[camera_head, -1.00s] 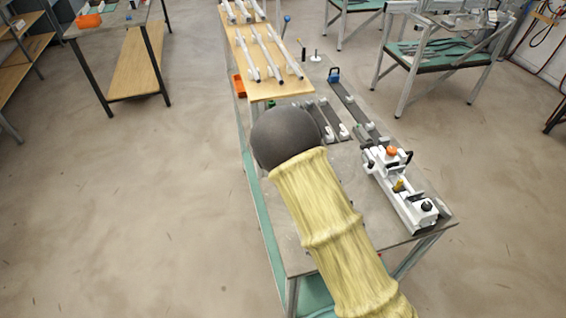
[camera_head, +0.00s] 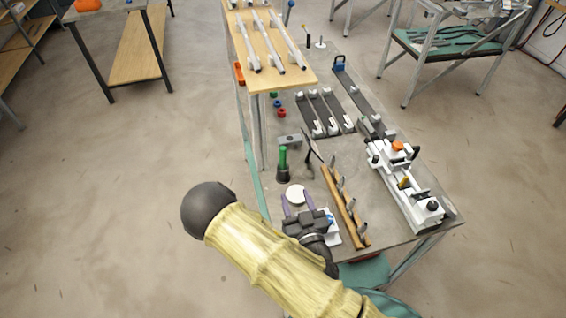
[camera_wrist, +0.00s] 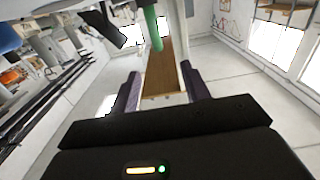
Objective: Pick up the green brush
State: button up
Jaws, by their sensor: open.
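The green brush (camera_head: 283,157) stands upright at the left side of the bench in the head view, its green handle above a dark base. In the wrist view its green handle (camera_wrist: 152,28) shows at the top, cut off by the frame, beyond the fingers. My gripper (camera_head: 297,197) is at the near end of the bench, with two purple fingers spread apart and nothing held between them. The fingers also show in the wrist view (camera_wrist: 160,76), apart from the brush.
A white round piece (camera_head: 296,193) appears near the fingertips. A wooden rail with grey pegs (camera_head: 343,205) lies to the right, and a white clamp fixture (camera_head: 405,185) beyond it. A raised wooden shelf (camera_head: 262,62) with white tubes stands behind the brush.

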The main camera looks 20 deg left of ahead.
jog(key=shift+w+a+f+b, duration=0.25)
jog(key=shift+w+b, duration=0.35)
jog(key=shift+b, duration=0.25)
jog(key=b+x, duration=0.5)
jog(key=shift+b, duration=0.3)
jog(key=shift+w+b, duration=0.15)
jog(key=shift+b, duration=0.3)
jog(key=b, duration=0.3)
jog(key=shift+w+a+r, duration=0.1)
jog(key=shift+w+a, duration=0.1)
jog(key=b, duration=0.3)
jog(key=shift+w+r, duration=0.1)
